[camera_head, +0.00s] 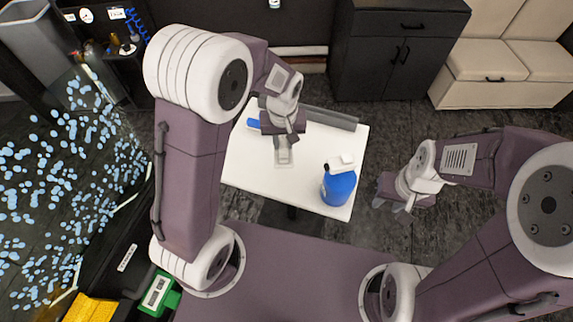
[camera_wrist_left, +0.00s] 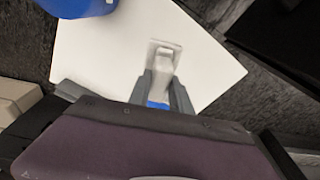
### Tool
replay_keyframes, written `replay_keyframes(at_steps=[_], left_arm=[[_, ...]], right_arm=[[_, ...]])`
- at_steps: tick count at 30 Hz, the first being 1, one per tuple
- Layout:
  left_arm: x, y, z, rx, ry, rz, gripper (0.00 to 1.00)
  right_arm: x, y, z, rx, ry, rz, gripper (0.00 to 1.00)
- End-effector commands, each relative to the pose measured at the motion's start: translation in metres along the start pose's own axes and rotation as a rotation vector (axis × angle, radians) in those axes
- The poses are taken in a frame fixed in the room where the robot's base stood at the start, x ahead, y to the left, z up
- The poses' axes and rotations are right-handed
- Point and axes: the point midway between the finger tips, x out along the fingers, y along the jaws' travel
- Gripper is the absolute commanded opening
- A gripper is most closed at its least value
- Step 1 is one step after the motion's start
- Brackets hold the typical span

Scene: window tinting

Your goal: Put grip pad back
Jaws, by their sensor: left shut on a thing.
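My left gripper (camera_head: 284,143) is over the white table (camera_head: 245,165), pointing down. It is shut on a pale grey-white piece, which I take to be the grip pad (camera_head: 283,157). In the left wrist view the pad (camera_wrist_left: 163,57) extends out between the fingers of the left gripper (camera_wrist_left: 158,88), its wider squarish end over the white tabletop. A blue part shows lower between the fingers. I cannot tell whether the pad touches the table. My right gripper (camera_head: 405,199) is to the right of the table, apart from it; its finger gap is unclear.
A blue jug (camera_head: 339,187) with a white cap stands at the table's front right. A dark grey roll (camera_head: 332,119) lies along the back edge. A small blue item (camera_head: 253,124) lies at the back left. A droplet-covered glass pane (camera_head: 70,180) is at the left.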

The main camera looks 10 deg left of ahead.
Motion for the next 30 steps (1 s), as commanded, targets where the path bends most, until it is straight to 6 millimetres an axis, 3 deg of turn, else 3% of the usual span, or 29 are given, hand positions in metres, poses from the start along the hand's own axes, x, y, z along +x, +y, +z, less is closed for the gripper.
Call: replay_keyframes(at_steps=[6,11,18,25,26,27,30], left_arm=[[0.044,-0.001,0.007,0.002,-0.006,-0.003,0.00],[0.052,-0.001,0.007,0.002,-0.003,-0.002,0.00],[0.089,-0.001,0.012,0.002,-0.006,-0.003,0.00],[0.092,-0.001,0.012,0.002,-0.003,-0.001,0.00],[0.093,-0.001,0.012,0.002,-0.003,-0.001,0.33],[0.092,-0.001,0.012,0.002,-0.003,-0.001,0.44],[0.092,-0.001,0.012,0.002,-0.003,-0.001,0.47]], right_arm=[[-0.001,0.000,0.000,0.000,0.000,0.000,0.36],[-0.001,0.000,0.000,0.000,0.000,0.000,0.36],[-0.003,0.000,0.000,0.000,0.000,0.000,0.36],[-0.002,0.000,0.000,0.000,0.000,0.000,0.36],[-0.002,0.000,0.000,0.000,0.000,0.000,0.36],[-0.002,0.000,0.000,0.000,0.000,0.000,0.36],[-0.002,0.000,0.000,0.000,0.000,0.000,0.36]])
